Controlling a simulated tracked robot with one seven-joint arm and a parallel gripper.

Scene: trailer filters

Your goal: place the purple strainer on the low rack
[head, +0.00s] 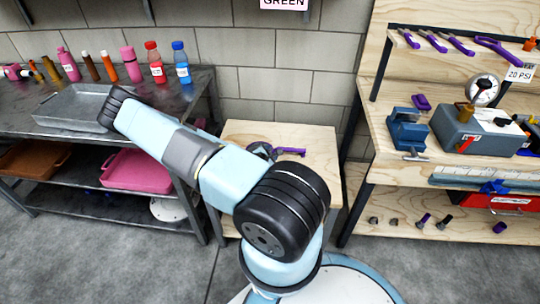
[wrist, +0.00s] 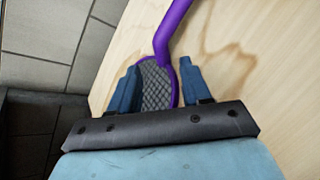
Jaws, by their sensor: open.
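The purple strainer (wrist: 172,32) lies on a light wooden top in the wrist view, its handle running up and away and its grey mesh (wrist: 158,82) close to me. My gripper (wrist: 158,78) is open, with one blue finger at each side of the mesh. I cannot tell whether the fingers touch the rim. The near part of the strainer is hidden behind the gripper body. In the head view the purple handle (head: 290,151) shows on the small wooden table (head: 318,134). My arm hides most of my gripper there.
A dark metal shelf unit (head: 205,90) on the left holds bottles, a grey tray (head: 70,118) and a pink tray (head: 138,171) lower down. A wooden rack (head: 375,185) on the right carries purple tools, a blue vise (head: 407,130) and a gauge (head: 483,91). Grey floor lies between.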

